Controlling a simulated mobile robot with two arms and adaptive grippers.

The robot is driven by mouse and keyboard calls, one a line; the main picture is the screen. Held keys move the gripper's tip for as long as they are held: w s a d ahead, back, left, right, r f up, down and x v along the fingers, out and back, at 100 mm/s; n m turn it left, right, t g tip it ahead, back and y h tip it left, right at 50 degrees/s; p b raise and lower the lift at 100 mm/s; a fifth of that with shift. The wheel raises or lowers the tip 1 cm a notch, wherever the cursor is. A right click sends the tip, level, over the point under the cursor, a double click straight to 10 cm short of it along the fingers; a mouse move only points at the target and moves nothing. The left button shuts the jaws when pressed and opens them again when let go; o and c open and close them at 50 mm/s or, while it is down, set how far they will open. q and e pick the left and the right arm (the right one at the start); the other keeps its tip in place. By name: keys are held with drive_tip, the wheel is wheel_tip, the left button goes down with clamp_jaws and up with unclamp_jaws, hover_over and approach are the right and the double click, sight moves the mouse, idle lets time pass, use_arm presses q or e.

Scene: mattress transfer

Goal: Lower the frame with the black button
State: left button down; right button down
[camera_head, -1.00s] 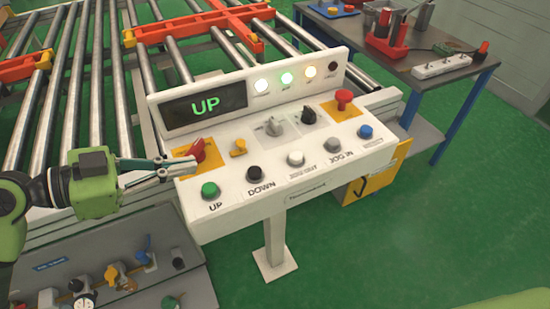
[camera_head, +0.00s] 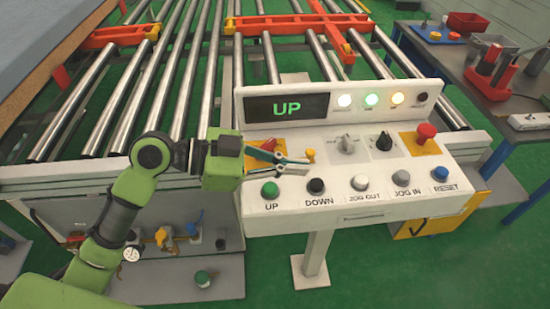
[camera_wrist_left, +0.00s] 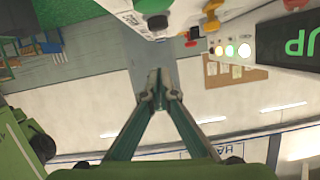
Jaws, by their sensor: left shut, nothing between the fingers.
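The white control panel (camera_head: 350,212) has a row of buttons along its front. The black button (camera_head: 316,186) is labelled DOWN and sits between the green UP button (camera_head: 270,189) and the white JOG OUT button (camera_head: 360,184). The display (camera_head: 287,108) reads UP in green. My left gripper (camera_head: 309,166) is shut and empty; its tips are over the panel, behind the black button in the picture and near a yellow knob (camera_head: 310,155). In the left wrist view the closed tips (camera_wrist_left: 158,92) show with nothing between them. My right gripper is out of view.
A red mushroom button (camera_head: 426,132) stands at the panel's right. Behind lie metal rollers (camera_head: 205,60) with orange bars (camera_head: 300,24). A table with tools (camera_head: 480,90) is at the right.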

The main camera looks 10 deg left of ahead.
sight(306, 191)
use_arm(q)
drive_tip(key=p+x, duration=0.1)
drive_tip(key=x, duration=0.3)
drive_tip(key=shift+r, duration=0.15)
drive_tip(key=f, duration=0.3)
drive_tip(key=shift+a, duration=0.3)
drive_tip(key=shift+w+a+f, duration=0.1)
drive_tip(key=shift+a+f, duration=0.05)
drive_tip(key=shift+f, duration=0.45)
drive_tip(key=shift+f, duration=0.1)
